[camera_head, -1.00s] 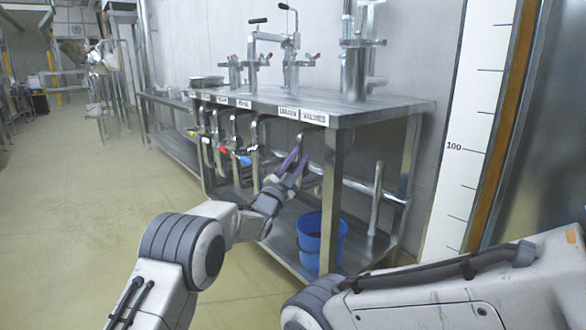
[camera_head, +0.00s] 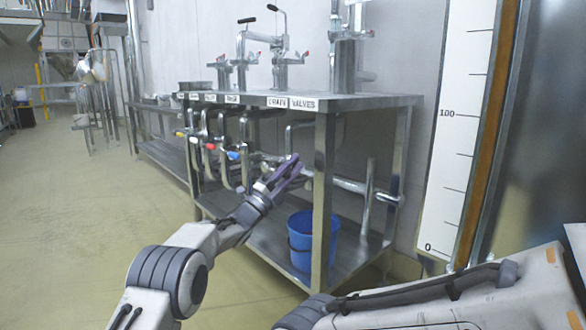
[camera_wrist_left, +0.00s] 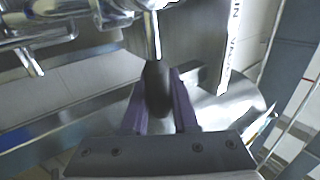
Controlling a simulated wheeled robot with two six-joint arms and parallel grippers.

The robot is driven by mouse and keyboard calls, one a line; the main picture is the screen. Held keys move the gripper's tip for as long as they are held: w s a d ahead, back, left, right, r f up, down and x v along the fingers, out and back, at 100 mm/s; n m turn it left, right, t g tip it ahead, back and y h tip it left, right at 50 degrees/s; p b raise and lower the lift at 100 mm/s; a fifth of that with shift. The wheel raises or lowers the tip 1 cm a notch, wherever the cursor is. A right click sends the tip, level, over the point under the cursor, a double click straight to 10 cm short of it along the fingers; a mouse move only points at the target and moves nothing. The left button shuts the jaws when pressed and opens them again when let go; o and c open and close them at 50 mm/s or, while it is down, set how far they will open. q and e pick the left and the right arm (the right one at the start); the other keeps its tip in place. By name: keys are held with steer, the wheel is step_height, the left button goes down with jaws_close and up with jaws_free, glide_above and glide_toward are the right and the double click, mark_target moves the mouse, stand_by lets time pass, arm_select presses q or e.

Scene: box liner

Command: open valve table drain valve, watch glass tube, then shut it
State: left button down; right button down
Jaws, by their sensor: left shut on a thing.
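The steel valve table (camera_head: 380,101) stands in the middle of the head view, with a "DRAIN VALVES" label (camera_head: 292,102) on its front edge. Below the top hang several bent pipes with coloured lever handles, including a red one (camera_head: 211,146) and a blue one (camera_head: 233,155). My left gripper (camera_head: 291,170) is under the label at the table's near end. In the left wrist view its purple fingers are shut on a dark handle (camera_wrist_left: 157,88) joined to a shiny metal stem (camera_wrist_left: 152,38). My right gripper is out of view.
A blue bucket (camera_head: 301,245) stands on the lower shelf (camera_head: 350,252), beside the table's front leg (camera_head: 323,200). A white scale board (camera_head: 457,140) marked 0 and 100 stands at the right. Clamps with levers (camera_head: 280,45) stand on the tabletop. The floor at left is clear.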

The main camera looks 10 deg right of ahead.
arm_select(q)
steer(key=shift+f, duration=0.2)
steer(key=c, duration=0.7)
jaws_free()
steer(key=shift+p+v, duration=2)
steer(key=shift+v, duration=3.2)
steer(key=shift+w+a, duration=0.1)
steer(key=shift+w, duration=0.05)
